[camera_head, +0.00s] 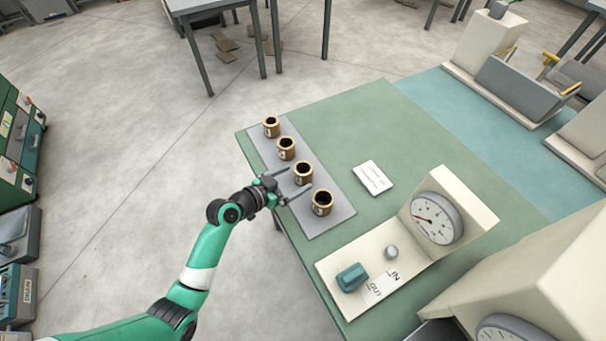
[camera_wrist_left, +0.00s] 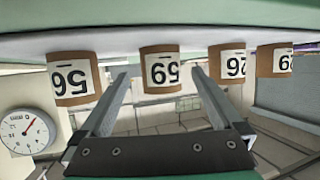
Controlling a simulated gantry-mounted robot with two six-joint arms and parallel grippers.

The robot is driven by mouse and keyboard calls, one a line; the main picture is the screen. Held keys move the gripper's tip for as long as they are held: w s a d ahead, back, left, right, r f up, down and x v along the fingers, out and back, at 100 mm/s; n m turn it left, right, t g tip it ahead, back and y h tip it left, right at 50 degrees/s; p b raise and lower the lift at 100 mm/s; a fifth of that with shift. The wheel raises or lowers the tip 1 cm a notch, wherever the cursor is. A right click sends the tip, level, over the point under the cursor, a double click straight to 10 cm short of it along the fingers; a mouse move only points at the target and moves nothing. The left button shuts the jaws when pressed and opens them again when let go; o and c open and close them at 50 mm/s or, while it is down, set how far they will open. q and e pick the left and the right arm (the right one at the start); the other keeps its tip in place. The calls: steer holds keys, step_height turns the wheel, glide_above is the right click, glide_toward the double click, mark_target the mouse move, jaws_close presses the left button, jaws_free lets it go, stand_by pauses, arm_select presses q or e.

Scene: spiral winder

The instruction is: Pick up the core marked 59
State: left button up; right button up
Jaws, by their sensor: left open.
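Several brown cores with white number labels stand in a row on a grey mat (camera_head: 327,221) on the green table. The core marked 59 (camera_wrist_left: 160,72) shows upside down in the left wrist view, between my left gripper's fingers (camera_wrist_left: 160,80) in the picture. In the head view it is the second core from the front (camera_head: 303,173). My left gripper (camera_head: 299,178) is open and level with that core, one finger toward each side. I cannot tell whether the fingertips reach around it. No contact shows. My right gripper is not in view.
The front core, marked 56 (camera_head: 322,203), stands close to the near finger. The core behind 59 (camera_head: 287,149) is close on the other side. A white card (camera_head: 373,178) and a panel with a dial (camera_head: 437,218) and teal knob (camera_head: 352,277) are to the right.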

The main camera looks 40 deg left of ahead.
mark_target(304, 172)
arm_select(q)
steer(key=x, duration=0.2)
steer(key=b+x, duration=0.1)
steer(key=x, duration=0.2)
steer(key=shift+w+r+b, duration=0.1)
steer(key=shift+r+b, duration=0.15)
steer(key=shift+b, duration=0.05)
steer(key=c, duration=1.4)
steer(key=shift+r, duration=0.1)
steer(key=shift+r+p, duration=0.4)
steer(key=shift+r, duration=0.15)
step_height(304, 172, up, 3)
steer(key=shift+d+p, duration=0.1)
steer(key=shift+p, duration=0.75)
steer(key=s+d+r+p, duration=0.6)
steer(key=s+d+r, duration=0.2)
steer(key=s+d, duration=0.1)
steer(key=shift+s+d+r, duration=0.15)
steer(key=shift+d+r, duration=0.25)
steer(key=shift+d, duration=0.3)
